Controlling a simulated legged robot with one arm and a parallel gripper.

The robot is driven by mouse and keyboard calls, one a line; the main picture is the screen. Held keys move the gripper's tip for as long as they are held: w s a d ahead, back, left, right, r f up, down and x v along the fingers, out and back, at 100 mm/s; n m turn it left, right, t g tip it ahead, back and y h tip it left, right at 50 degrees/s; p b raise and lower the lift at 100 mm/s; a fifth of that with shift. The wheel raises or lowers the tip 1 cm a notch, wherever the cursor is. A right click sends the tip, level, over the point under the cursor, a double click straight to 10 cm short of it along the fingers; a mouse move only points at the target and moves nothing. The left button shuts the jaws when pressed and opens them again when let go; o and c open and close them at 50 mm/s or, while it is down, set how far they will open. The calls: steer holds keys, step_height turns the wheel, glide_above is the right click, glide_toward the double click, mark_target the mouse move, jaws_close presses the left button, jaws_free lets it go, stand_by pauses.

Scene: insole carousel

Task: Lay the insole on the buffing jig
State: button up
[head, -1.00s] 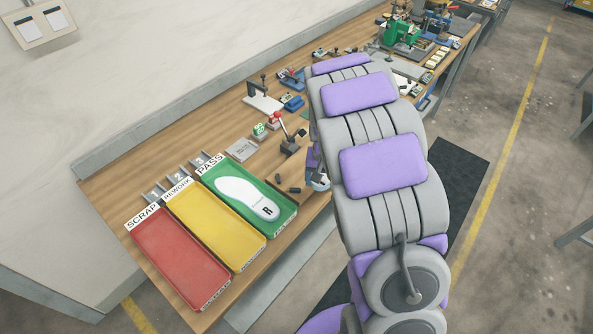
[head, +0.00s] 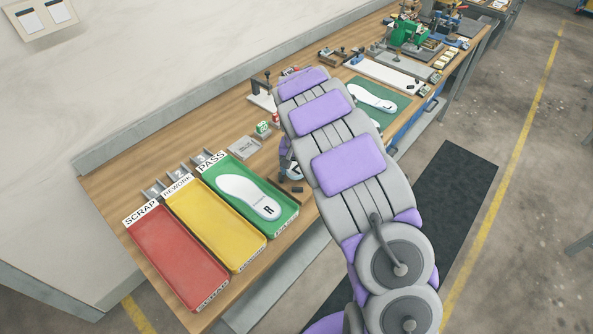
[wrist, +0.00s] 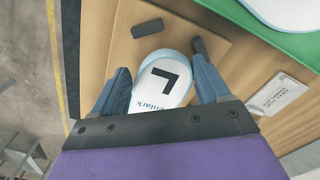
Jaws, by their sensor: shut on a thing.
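My gripper (wrist: 160,78) is shut on a white insole (wrist: 165,92) with a pale blue edge and a black L. Its rounded end points away from my wrist between the two fingers; the rest is hidden under the gripper. A wooden board with dark stops, which looks like the buffing jig (wrist: 184,23), lies just beyond that end. One dark stop is ahead of the insole and one to its right. I cannot tell whether the insole touches the board. In the head view my gripper (head: 290,165) is right of the PASS tray, mostly behind my arm.
A green PASS tray (head: 286,222) holds an insole marked R (head: 247,197). Yellow REWORK (head: 216,228) and red SCRAP (head: 177,257) trays stand left of it. Another insole (head: 370,97) lies on a green mat farther along the bench. A small label plate (wrist: 277,92) lies to the right.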

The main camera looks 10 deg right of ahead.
steer(key=shift+f, duration=0.35)
steer(key=shift+a+r, duration=0.1)
steer(key=shift+a, duration=0.1)
steer(key=shift+a+f, duration=0.1)
steer(key=shift+f, duration=0.35)
steer(key=shift+f, duration=0.1)
steer(key=o, duration=1.2)
steer(key=shift+d, duration=0.25)
steer(key=shift+a, duration=0.1)
